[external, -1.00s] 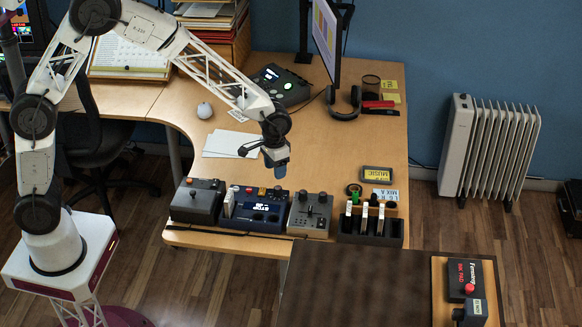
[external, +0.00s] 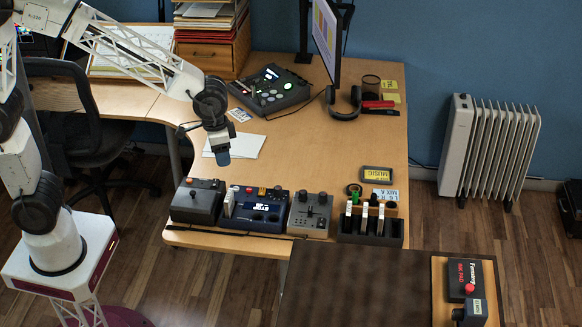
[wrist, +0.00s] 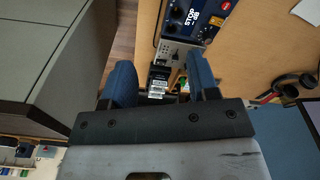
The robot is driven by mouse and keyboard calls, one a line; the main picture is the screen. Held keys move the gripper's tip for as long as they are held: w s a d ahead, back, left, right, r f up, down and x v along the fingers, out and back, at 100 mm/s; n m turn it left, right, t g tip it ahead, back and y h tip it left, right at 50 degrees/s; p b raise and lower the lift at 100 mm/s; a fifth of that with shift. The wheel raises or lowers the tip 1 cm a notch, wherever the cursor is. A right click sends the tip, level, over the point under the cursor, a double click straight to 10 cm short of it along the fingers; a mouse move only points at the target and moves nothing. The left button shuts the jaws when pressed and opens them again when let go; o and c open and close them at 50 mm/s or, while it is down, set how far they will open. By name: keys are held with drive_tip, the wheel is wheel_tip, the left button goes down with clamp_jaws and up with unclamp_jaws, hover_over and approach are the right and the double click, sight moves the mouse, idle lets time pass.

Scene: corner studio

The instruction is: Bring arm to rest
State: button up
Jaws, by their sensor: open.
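My arm is white with dark joints and reaches over the desk (external: 310,165) from the left in the external view. My gripper (external: 222,158) hangs pointing down above the white paper (external: 245,146), clear of the row of devices. In the wrist view my gripper (wrist: 160,85) shows two blue fingers spread apart with nothing held between them.
Along the front desk edge stand a grey device (external: 197,201), a blue device (external: 256,210), a mixer (external: 310,215) and a dark rack (external: 370,230) with white sticks. A monitor (external: 326,35) and headphones (external: 343,104) are behind. The middle of the desk is clear.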

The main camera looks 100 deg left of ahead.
drive_tip(key=s+d+r+m, duration=0.1)
drive_tip(key=s+d+r, duration=0.1)
drive_tip(key=s+d, duration=0.3)
drive_tip(key=s+d+r+m+t, duration=0.1)
drive_tip(key=s+d, duration=0.4)
drive_tip(key=s, duration=0.8)
drive_tip(key=s+d+r+m, duration=0.2)
drive_tip(key=s+d+r, duration=0.2)
drive_tip(key=s, duration=0.5)
drive_tip(key=shift+s+d+m, duration=0.4)
drive_tip(key=shift+d, duration=0.2)
drive_tip(key=shift+r, duration=0.1)
idle(1.1)
